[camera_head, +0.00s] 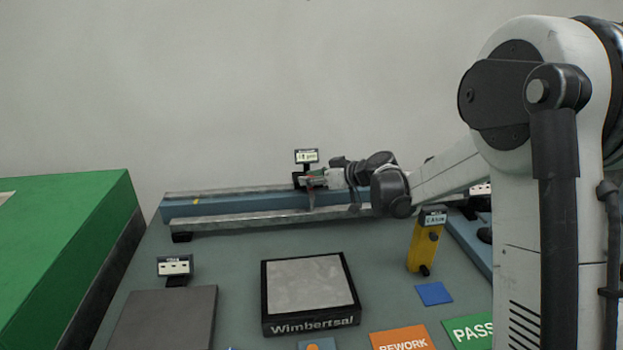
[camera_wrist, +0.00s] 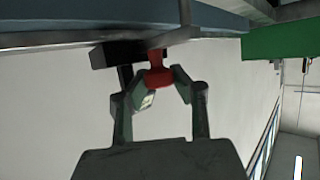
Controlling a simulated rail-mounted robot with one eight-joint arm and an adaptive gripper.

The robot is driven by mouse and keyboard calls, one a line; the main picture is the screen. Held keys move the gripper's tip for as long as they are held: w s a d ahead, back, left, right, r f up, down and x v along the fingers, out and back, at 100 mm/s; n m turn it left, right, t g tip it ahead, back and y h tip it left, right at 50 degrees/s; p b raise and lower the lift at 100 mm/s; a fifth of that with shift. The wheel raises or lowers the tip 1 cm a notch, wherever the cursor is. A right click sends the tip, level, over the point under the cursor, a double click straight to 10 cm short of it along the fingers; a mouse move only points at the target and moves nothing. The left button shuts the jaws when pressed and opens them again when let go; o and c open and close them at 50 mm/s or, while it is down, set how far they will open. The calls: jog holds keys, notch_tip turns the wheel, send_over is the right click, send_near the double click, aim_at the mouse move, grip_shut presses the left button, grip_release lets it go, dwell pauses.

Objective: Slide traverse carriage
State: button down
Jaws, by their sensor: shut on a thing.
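The traverse carriage (camera_head: 300,180) is a small dark block with a sign on a post above it, on the long rail (camera_head: 240,208) at the back of the table. The rail has blue sides and metal strips along its length. My gripper (camera_head: 312,181) reaches the carriage from the right in the head view. In the wrist view my gripper (camera_wrist: 157,85) is shut on a red handle (camera_wrist: 157,68) that joins the dark carriage block (camera_wrist: 118,52). The far side of the carriage is hidden.
A green block (camera_head: 70,250) stands at the left. A black-framed plate (camera_head: 308,285), a grey slab (camera_head: 165,318), a yellow post (camera_head: 423,243), a blue square (camera_head: 433,293), an orange REWORK card (camera_head: 403,338) and a green PASS card (camera_head: 470,330) are in front. The rail's left stretch looks clear.

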jog(key=c, duration=1.4)
grip_release()
jog(key=v, duration=1.2)
jog(key=shift+f, duration=0.1)
